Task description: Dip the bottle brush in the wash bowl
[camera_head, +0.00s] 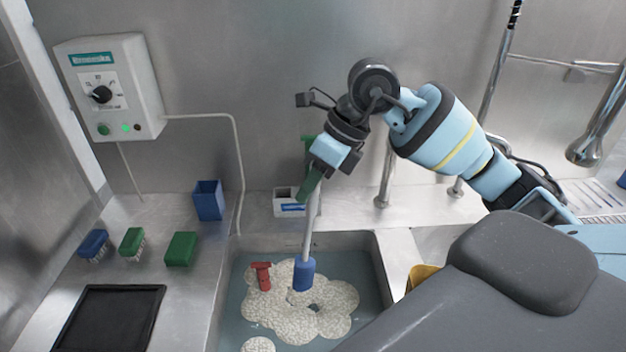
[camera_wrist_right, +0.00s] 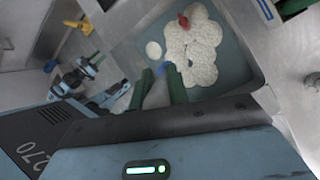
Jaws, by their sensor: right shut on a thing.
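The bottle brush has a pale thin handle and a blue head (camera_head: 303,274). My right gripper (camera_head: 311,181) is shut on its upper handle, and the brush hangs nearly upright with its head down. The wash bowl (camera_head: 236,316) is a sunken basin with bluish water and white foam. The blue head is over the foam; I cannot tell whether it touches. In the right wrist view the green fingers (camera_wrist_right: 158,90) point toward the bowl (camera_wrist_right: 150,27). What looks like my left gripper (camera_wrist_right: 92,64) shows small there; its jaw state is unclear.
A red object (camera_head: 262,276) sits in the foam. Left of the bowl are a blue brush (camera_head: 93,243), a green brush (camera_head: 132,241), a green block (camera_head: 181,249), a blue cup (camera_head: 208,200) and a black tray (camera_head: 108,320). A white box (camera_head: 288,204) stands behind the bowl.

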